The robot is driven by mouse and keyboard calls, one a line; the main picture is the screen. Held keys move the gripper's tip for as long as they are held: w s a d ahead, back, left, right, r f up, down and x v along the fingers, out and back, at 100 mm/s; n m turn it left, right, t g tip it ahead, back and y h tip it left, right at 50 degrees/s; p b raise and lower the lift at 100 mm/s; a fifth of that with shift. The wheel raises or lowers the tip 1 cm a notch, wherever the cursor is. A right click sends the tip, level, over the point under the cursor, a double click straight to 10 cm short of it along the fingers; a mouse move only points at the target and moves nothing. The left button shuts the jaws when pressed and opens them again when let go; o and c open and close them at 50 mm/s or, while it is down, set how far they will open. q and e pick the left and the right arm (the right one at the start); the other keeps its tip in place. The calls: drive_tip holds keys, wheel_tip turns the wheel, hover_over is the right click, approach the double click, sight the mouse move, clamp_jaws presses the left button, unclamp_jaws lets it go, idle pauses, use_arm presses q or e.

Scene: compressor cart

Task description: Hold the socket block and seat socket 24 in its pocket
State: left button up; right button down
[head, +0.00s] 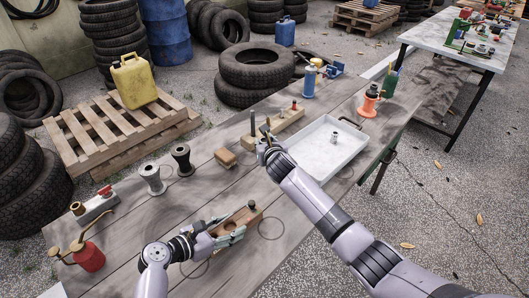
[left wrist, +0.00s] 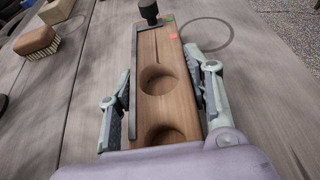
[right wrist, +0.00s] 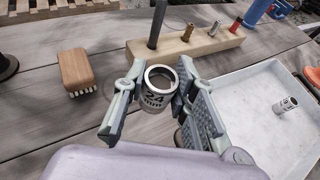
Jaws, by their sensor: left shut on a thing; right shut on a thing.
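The socket block (left wrist: 158,48) is a long wooden block with two round pockets visible, both empty, and a dark knob at its far end. My left gripper (left wrist: 160,105) is shut across it from both sides, and the block lies on the table. In the head view the block (head: 240,218) is partly covered by my left gripper (head: 225,228). Socket 24 (right wrist: 155,101) is a silver ring-shaped socket marked "24 mm". My right gripper (right wrist: 158,88) is shut on it, with its open end up. In the head view my right gripper (head: 266,142) is over the table beside the tray, away from the block.
A white tray (head: 312,165) holds another small socket (right wrist: 286,104). A wooden rack with upright pegs (right wrist: 188,46) stands behind my right gripper, and a brush (right wrist: 76,69) lies to its left. Dark and grey spools (head: 182,158) stand farther left. Table between block and brush is clear.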

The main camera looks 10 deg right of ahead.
use_arm(q)
drive_tip(key=shift+f, duration=0.1)
use_arm(e)
drive_tip(key=s+a+n+y, duration=0.1)
drive_tip(key=s+a+y, duration=0.1)
drive_tip(key=s+a, duration=0.2)
drive_tip(key=s+a+r+n+g+y, duration=0.1)
drive_tip(key=s+a, duration=0.4)
drive_tip(key=s, duration=0.6)
drive_tip(key=s+a+r+n+y, duration=0.1)
drive_tip(key=s+a+n+y, duration=0.2)
drive_tip(key=s+a, duration=0.2)
drive_tip(key=s, duration=0.3)
drive_tip(key=shift+g, duration=0.4)
drive_tip(key=shift+s, duration=0.1)
drive_tip(key=shift+f, duration=2.95)
drive_tip(key=shift+f, duration=0.35)
drive_tip(key=shift+f, duration=0.3)
drive_tip(key=shift+f, duration=0.35)
drive_tip(key=c, duration=1.2)
unclamp_jaws()
drive_tip(key=shift+f, duration=0.1)
